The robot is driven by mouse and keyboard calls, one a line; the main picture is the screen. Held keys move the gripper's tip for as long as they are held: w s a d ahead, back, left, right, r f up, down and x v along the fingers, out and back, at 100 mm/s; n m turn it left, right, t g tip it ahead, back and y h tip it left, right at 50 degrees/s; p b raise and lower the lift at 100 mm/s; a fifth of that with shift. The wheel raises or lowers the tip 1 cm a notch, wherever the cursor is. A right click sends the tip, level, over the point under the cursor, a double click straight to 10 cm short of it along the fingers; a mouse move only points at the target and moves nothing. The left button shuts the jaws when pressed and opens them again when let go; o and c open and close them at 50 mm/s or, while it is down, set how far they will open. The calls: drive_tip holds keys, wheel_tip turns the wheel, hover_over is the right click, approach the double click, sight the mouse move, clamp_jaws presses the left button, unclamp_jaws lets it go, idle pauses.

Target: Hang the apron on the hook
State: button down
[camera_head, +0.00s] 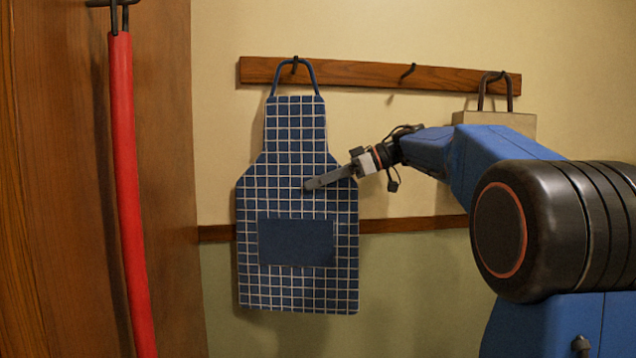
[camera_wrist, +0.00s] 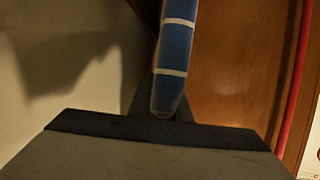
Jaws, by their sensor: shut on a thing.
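The apron (camera_head: 297,185) is blue with a white grid and a plain blue pocket. It hangs upright in the head view, its blue neck loop (camera_head: 313,75) around the left hook (camera_head: 294,65) of the wooden rail (camera_head: 350,73). My gripper (camera_head: 312,184) is at the right side of the apron's chest, shut on its cloth. In the wrist view, the apron's edge (camera_wrist: 176,50) comes down to my gripper (camera_wrist: 165,120). The exact grip on the cloth is hard to see.
The rail's middle hook (camera_head: 408,71) is bare. A tan bag (camera_head: 497,121) hangs at the right hook, partly behind my arm. A long red thing (camera_head: 122,180) hangs from a dark hook on the wooden panel (camera_head: 60,200) at left. The wall below the apron is clear.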

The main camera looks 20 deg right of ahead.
drive_tip(key=c, duration=1.6)
unclamp_jaws()
drive_tip(key=shift+o, duration=0.2)
drive_tip(key=v, duration=1.7)
drive_tip(key=shift+d, duration=0.2)
drive_tip(key=shift+s+d, duration=0.1)
